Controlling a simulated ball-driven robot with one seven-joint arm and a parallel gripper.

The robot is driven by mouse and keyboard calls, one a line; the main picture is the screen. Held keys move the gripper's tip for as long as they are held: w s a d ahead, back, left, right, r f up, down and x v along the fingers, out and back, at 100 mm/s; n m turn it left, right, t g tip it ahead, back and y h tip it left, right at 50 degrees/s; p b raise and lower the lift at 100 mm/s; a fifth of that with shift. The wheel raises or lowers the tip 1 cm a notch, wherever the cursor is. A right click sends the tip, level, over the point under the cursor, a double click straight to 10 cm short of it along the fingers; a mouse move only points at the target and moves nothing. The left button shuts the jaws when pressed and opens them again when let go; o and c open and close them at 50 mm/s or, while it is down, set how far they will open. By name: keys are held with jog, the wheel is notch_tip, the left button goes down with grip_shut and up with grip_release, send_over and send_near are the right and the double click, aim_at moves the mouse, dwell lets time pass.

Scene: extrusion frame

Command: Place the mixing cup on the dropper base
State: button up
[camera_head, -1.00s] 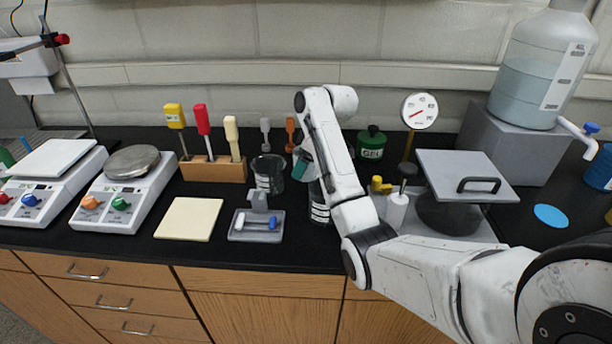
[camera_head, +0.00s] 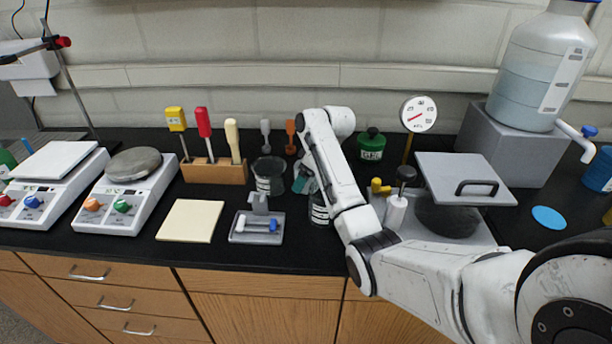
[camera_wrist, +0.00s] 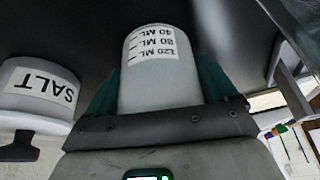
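A pale, translucent cup with a label reading 40, 80 and 120 ML (camera_wrist: 155,65) stands between my gripper's green fingers in the wrist view. I take it to be the mixing cup. In the head view the matching striped label shows on a cup (camera_head: 319,210) on the counter, partly hidden by my arm. My gripper (camera_wrist: 160,85) has one finger on each side of the cup, spread wide. I cannot see whether they touch it. A grey tray with a small upright stand (camera_head: 258,236), likely the dropper base, holds a white and a blue piece to the cup's left.
A dark clear beaker (camera_head: 269,177) stands close to my gripper's left. A white SALT jar (camera_wrist: 38,92) is beside the cup in the wrist view. A green jar (camera_head: 371,145) stands behind my arm. A cream pad (camera_head: 190,221) lies left of the grey tray.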

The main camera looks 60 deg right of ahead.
jog(key=shift+o, duration=1.1)
